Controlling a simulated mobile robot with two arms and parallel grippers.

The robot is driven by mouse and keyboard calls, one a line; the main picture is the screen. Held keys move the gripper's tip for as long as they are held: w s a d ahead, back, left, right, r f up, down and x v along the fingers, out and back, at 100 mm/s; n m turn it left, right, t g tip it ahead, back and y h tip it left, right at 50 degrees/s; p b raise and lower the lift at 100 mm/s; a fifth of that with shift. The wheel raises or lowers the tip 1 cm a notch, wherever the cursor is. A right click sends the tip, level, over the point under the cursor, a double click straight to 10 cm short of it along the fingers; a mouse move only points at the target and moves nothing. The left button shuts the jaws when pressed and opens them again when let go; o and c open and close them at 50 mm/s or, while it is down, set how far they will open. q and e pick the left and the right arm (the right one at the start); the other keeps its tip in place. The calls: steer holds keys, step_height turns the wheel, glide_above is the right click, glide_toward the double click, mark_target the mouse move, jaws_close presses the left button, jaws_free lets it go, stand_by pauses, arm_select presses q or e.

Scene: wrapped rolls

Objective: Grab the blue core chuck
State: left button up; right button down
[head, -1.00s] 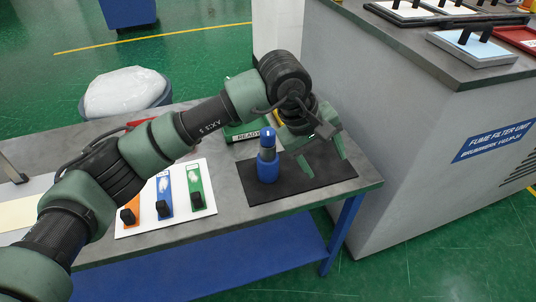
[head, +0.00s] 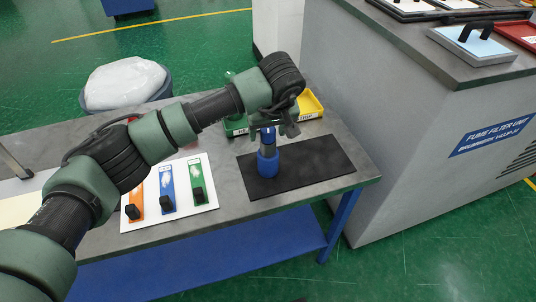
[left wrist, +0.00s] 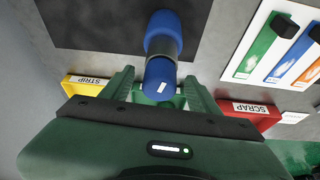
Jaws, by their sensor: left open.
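The blue core chuck (head: 268,162) stands upright on a black mat (head: 318,166) on the grey table. It has a wide blue base, a grey band and a narrower blue top. My left gripper (head: 270,130) is at the top of the chuck in the head view, and partly hides it. In the left wrist view the chuck (left wrist: 162,40) reaches down between the two green fingers of my left gripper (left wrist: 160,90). The fingers are open, one on each side of the chuck's upper part. I cannot tell whether they touch it. My right gripper is not in view.
A white board (head: 205,213) with orange, blue and green strips and black knobs lies left of the mat. A yellow STRIP bin (head: 311,107) stands behind it; a red SCRAP bin (left wrist: 262,113) shows in the wrist view. A grey filter cabinet (head: 400,130) stands at the right.

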arm_select(q)
jaws_close()
steer(key=shift+d, duration=0.1)
steer(key=shift+w+r, duration=0.1)
